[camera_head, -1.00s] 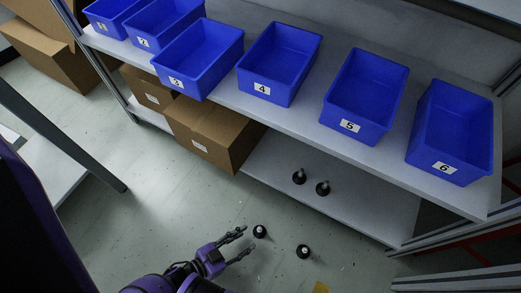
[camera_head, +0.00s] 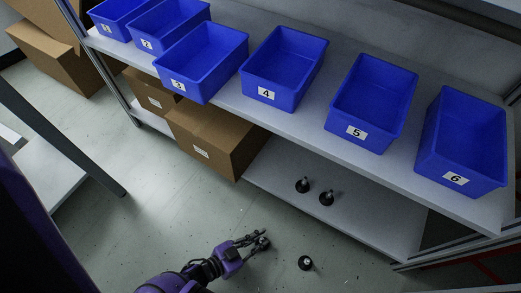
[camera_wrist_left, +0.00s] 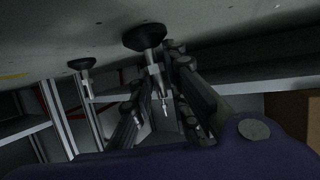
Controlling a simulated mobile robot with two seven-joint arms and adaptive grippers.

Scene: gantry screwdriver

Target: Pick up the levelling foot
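A levelling foot (camera_head: 262,243), a black round base with a stem, stands on the floor at my left gripper (camera_head: 258,241). In the left wrist view, where the floor is at the top, its dark base (camera_wrist_left: 145,37) and metal stem show between the fingers. The left gripper is open, its two fingers either side of the stem; a small gap shows on the left finger's side. A second levelling foot (camera_head: 305,262) stands on the floor to the right. Two more feet, one (camera_head: 303,185) and another (camera_head: 326,198), stand on the lower shelf. My right gripper is out of view.
Several numbered blue bins, such as bin 4 (camera_head: 284,68), stand on the upper shelf (camera_head: 235,98). Cardboard boxes (camera_head: 218,138) sit on the lower shelf (camera_head: 345,222) at left. Floor left of the gripper is clear.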

